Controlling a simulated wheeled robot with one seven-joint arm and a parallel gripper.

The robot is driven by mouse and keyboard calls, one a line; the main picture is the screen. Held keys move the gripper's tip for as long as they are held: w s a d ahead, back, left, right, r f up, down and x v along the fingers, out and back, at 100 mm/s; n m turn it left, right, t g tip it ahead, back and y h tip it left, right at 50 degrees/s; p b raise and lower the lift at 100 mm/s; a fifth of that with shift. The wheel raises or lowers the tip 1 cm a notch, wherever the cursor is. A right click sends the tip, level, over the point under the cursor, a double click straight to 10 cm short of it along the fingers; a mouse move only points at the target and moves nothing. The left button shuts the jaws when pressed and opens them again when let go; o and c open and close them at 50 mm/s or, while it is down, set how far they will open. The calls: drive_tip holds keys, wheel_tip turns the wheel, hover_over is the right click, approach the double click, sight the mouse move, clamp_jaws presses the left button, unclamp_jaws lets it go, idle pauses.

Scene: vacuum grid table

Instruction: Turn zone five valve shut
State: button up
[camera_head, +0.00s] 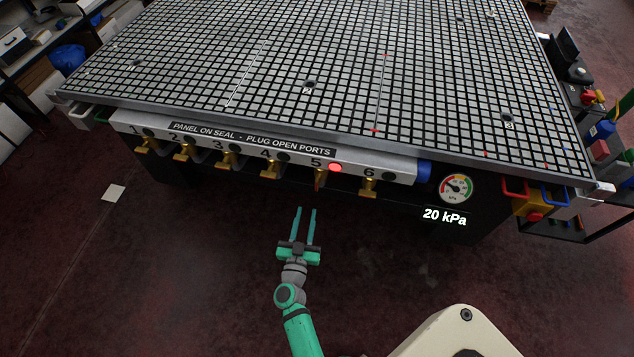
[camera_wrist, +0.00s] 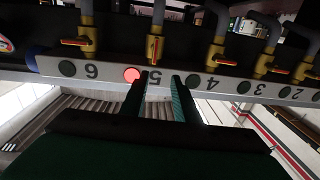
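The zone five valve (camera_head: 319,179) is a small brass valve under the number 5 on the front rail. In the wrist view its red-marked handle (camera_wrist: 155,48) lies in line with its pipe, while the neighbouring handles lie crosswise. A red lamp (camera_head: 335,167) glows beside the number 5; it also shows in the wrist view (camera_wrist: 131,74). My gripper (camera_head: 306,209) is open and empty, in front of and below the valve, apart from it. In the wrist view, turned upside down, the two fingers (camera_wrist: 160,78) point toward valve five with a gap between them.
Valve four (camera_head: 271,168) and valve six (camera_head: 369,187) stand close on either side. The gridded table top (camera_head: 420,75) overhangs above the rail. A round gauge (camera_head: 456,188) with a "20 kPa" readout is at the right. Floor before the rail is clear.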

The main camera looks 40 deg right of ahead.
sight(316, 185)
drive_tip(key=shift+m+g+h, duration=0.3)
drive_tip(key=shift+g, duration=0.1)
drive_tip(key=x, duration=1.4)
drive_tip(key=shift+s+d+f, duration=0.1)
drive_tip(key=shift+d+f, duration=0.2)
drive_tip(key=shift+c, duration=0.7)
clamp_jaws()
